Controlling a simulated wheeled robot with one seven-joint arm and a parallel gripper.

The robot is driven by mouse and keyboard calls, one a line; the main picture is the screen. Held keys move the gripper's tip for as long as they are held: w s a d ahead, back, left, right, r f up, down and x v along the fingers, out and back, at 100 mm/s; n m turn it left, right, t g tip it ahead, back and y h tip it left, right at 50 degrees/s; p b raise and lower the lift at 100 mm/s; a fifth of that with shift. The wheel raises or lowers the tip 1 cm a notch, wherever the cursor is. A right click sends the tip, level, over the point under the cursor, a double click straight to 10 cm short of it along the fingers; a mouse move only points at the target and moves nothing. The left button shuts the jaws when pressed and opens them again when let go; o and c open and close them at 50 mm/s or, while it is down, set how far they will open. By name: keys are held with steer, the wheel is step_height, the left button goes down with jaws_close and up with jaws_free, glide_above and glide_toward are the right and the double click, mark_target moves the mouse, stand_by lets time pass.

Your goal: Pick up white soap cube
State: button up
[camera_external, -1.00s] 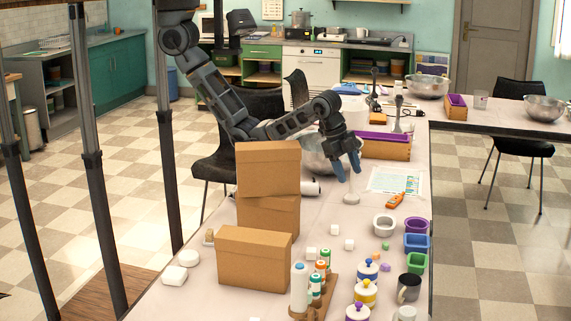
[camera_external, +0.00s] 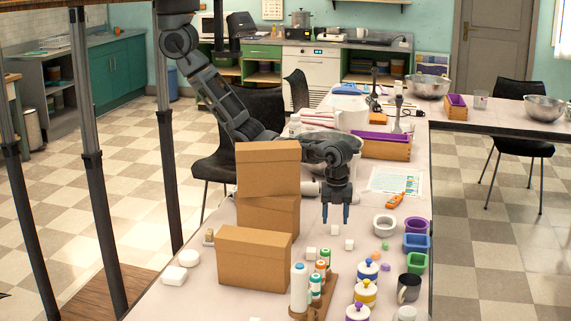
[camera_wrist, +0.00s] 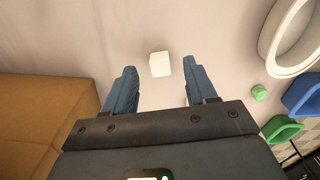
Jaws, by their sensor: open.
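A small white cube (camera_external: 335,229) lies on the table, just below my gripper (camera_external: 336,217) in the external view. Two more white cubes, one a little nearer and to the right (camera_external: 349,244) and one to the left (camera_external: 311,253), lie close by. My gripper points down, with its fingers apart and nothing between them. In the wrist view, a single white cube (camera_wrist: 160,64) shows between and slightly beyond the spread fingertips (camera_wrist: 160,76). The other cubes do not show there.
Cardboard boxes (camera_external: 255,262) stand close on the left. A white bowl (camera_external: 384,225), a green ball (camera_external: 385,246) and coloured containers (camera_external: 417,243) are on the right. Bottles (camera_external: 300,290) and lidded jars (camera_external: 366,293) stand nearer the camera. Bare table surrounds the cubes.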

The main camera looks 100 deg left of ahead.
mark_target(334, 230)
steer(key=shift+f, duration=1.3)
steer(key=shift+c, duration=0.2)
jaws_close()
